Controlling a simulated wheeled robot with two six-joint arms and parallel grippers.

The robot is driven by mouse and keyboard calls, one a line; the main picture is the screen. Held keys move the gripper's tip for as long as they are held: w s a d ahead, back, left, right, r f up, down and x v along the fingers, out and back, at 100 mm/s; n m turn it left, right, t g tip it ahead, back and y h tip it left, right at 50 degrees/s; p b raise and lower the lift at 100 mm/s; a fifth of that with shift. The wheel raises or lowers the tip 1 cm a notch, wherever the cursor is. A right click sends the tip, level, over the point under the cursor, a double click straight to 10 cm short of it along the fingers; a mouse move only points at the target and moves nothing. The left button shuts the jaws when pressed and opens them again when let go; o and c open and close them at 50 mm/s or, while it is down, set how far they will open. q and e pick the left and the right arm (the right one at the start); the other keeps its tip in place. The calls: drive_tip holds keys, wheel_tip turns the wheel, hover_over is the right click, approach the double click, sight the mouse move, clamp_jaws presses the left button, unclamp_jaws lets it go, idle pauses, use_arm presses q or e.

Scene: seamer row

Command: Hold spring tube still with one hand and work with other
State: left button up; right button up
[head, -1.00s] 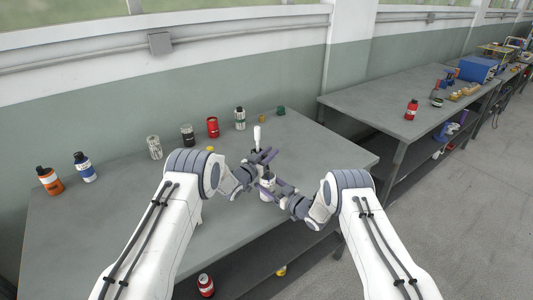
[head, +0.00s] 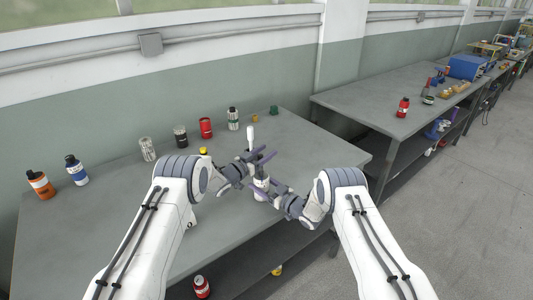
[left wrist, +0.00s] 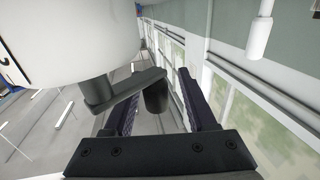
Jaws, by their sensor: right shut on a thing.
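A white tube-like body (head: 260,186), which I take for the spring tube, stands upright near the front edge of the bench. My right gripper (head: 266,192) is shut on it from the right, low down. My left gripper (head: 258,160) is above, its fingers apart. A white upright handle (head: 250,138) rises just behind it. In the left wrist view the large white body (left wrist: 75,40) fills the upper left, with a dark crank-like arm (left wrist: 125,90) reaching between my fingers (left wrist: 160,110). I cannot tell whether they touch it. The white handle is at upper right (left wrist: 261,32).
Several cans and bottles stand along the bench's back, including a red can (head: 206,128) and an orange bottle (head: 40,185). A small yellow item (head: 203,151) sits behind my left arm. A second bench (head: 390,105) stands to the right. The bench (head: 110,222) is clear at front left.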

use_arm(q)
drive_tip(key=shift+s, duration=0.15)
drive_tip(key=v, duration=1.1)
drive_tip(key=shift+s+a, duration=0.2)
drive_tip(key=shift+a, duration=0.15)
use_arm(e)
drive_tip(key=o, duration=1.5)
drive_tip(key=shift+d, duration=0.1)
